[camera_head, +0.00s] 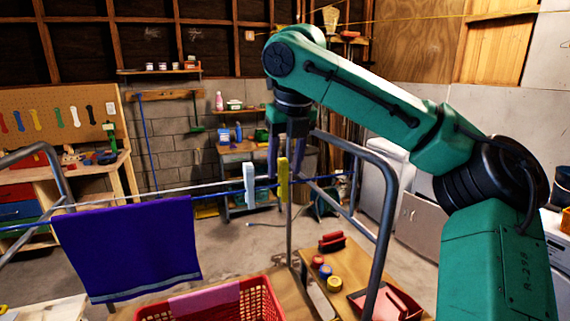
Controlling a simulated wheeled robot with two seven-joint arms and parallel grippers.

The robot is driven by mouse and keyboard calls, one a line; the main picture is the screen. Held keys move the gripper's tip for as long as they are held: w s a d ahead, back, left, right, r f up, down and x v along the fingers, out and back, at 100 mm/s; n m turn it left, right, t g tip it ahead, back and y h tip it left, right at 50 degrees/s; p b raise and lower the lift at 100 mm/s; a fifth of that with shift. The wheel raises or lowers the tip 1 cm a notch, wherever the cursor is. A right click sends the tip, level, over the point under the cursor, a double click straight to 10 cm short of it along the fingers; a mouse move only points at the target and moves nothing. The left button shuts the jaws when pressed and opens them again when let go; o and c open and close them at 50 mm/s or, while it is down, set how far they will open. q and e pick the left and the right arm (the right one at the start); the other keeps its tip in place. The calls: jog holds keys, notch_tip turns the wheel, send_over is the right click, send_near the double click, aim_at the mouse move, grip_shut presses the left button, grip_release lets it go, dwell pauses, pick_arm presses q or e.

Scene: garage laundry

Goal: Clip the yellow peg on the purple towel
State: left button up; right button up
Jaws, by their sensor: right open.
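The purple towel (128,248) hangs over the blue line of the drying rack at the left. The yellow peg (283,180) stands upright on the line to the right of the towel, apart from it. My right gripper (287,170) points down right at the yellow peg, with its fingers behind or around the peg; I cannot tell which. It is open. My left gripper is not in view.
A white peg (249,184) sits on the line just left of the yellow one. A red basket (271,300) with a pink cloth (205,301) stands below. The rack's grey metal frame (383,225) rises at the right, near my right arm.

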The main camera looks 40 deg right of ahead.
jog(key=shift+w+a+f, duration=0.1)
jog(key=shift+w, duration=0.2)
grip_shut()
jog(key=shift+r+p, duration=0.35)
jog(key=shift+r, duration=2.45)
